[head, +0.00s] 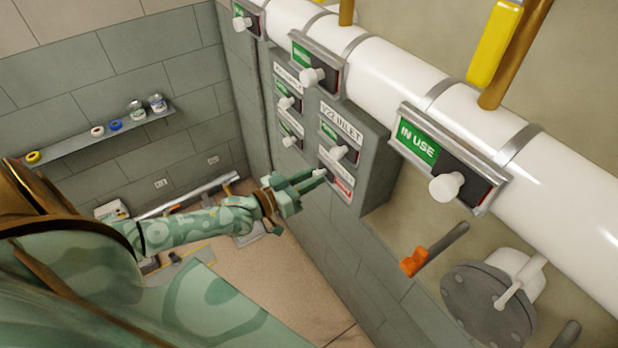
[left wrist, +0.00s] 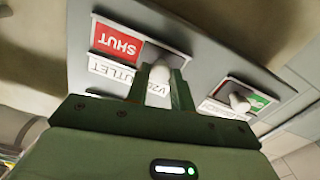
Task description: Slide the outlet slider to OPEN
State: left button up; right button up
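The outlet slider is a small plate with a white knob and a red SHUT field (left wrist: 116,40), above a label reading OUTLET (left wrist: 112,70) in the left wrist view. In the head view its red field (head: 343,186) shows at the lower right of the grey panel. My left gripper (head: 317,178) is at this slider. In the left wrist view its fingers (left wrist: 161,80) stand apart on either side of the white knob (left wrist: 159,73). I cannot tell whether they touch it. My right gripper is not in view.
Above it is the V22 INLET slider (head: 339,152), and other sliders stand to the left on the panel. A white pipe (head: 390,75) carries larger sliders, one reading IN USE (head: 417,141). An orange-handled lever (head: 413,262) and a round flange (head: 487,305) are at the right.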

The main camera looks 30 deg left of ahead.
pick_arm(q)
grip_shut()
jog(key=d+p, duration=0.1)
jog(key=s+d+p, duration=0.1)
jog(key=d, duration=0.1)
jog(key=s+d+p, duration=0.1)
jog(key=d, duration=0.1)
jog(key=shift+d+r, duration=0.1)
jog(key=shift+r, duration=0.05)
jog(key=shift+s+d, duration=0.2)
jog(key=shift+d, duration=0.15)
jog(key=shift+f, duration=0.2)
jog(key=o, duration=0.7)
grip_release()
jog(key=shift+d, duration=0.1)
jog(key=shift+o, duration=0.2)
